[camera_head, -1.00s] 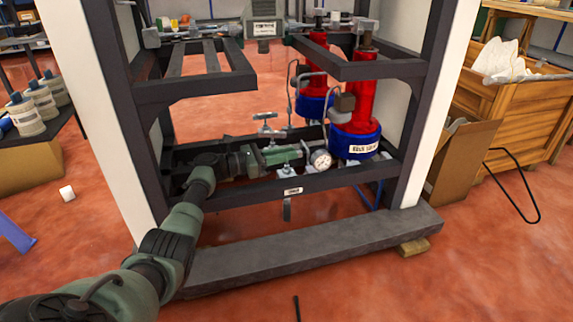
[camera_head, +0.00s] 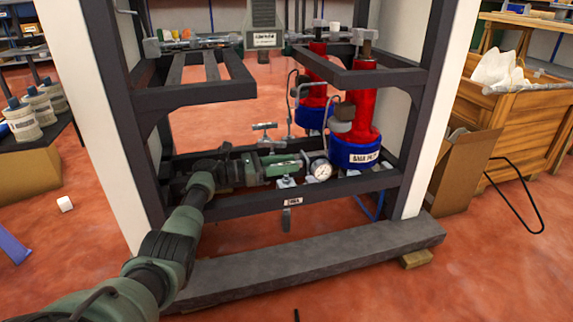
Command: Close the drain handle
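A small grey handle (camera_head: 286,220) hangs below the lower front bar of the dark frame, under a white label (camera_head: 292,201) that is too small to read surely. A metal T-shaped handle (camera_head: 265,137) stands behind my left arm. I cannot tell for sure which is the drain handle. My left gripper (camera_head: 301,164) reaches in from the left over the lower bar, above the hanging handle and beside a round gauge (camera_head: 321,170). Its fingertips are small and partly merge with the fittings, so its opening is unclear. My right gripper is out of view.
Two red cylinders with blue bases, the nearer one (camera_head: 361,110) large, stand inside the frame at the right. Dark shelf rails (camera_head: 371,73) cross above. A grey beam (camera_head: 320,258) lies along the floor in front. A wooden crate (camera_head: 530,125) stands at the right.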

